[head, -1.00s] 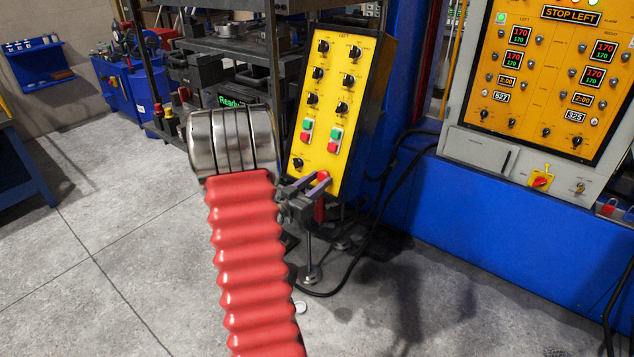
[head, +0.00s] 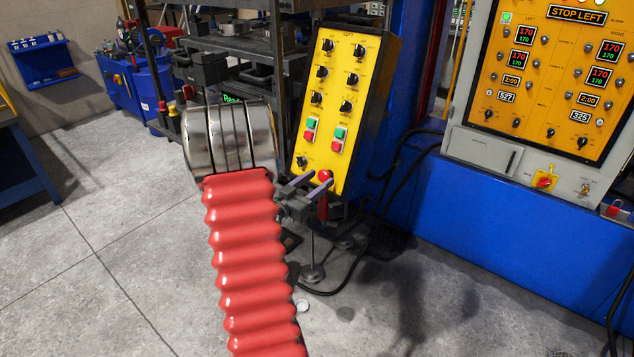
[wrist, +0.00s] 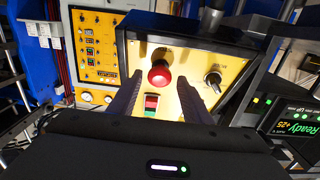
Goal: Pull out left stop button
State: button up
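The left stop button (wrist: 160,73) is a round red knob on the yellow left control panel (wrist: 195,97). It also shows at the panel's lower end in the head view (head: 324,175). My gripper (head: 321,178) is at that lower end. Its two dark fingers are open, and in the wrist view they lie on either side of the button, with visible gaps. I cannot tell how far the tips reach along the button. The large panel's display (head: 575,13) reads "STOP LEFT".
A black selector knob (wrist: 213,78) sits right of the stop button, and a red and green push button (wrist: 151,103) lies close to the fingers. A blue machine base (head: 480,215) stands to the right. Black cables (head: 372,240) hang by the panel. The floor at left is clear.

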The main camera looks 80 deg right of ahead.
jog(key=shift+o, duration=0.5)
jog(key=shift+w+a, duration=0.25)
jog(key=shift+a, duration=0.2)
jog(key=v, duration=1.2)
jog(key=shift+a, duration=0.35)
jog(key=shift+w+f, duration=0.1)
jog(key=shift+w, duration=0.05)
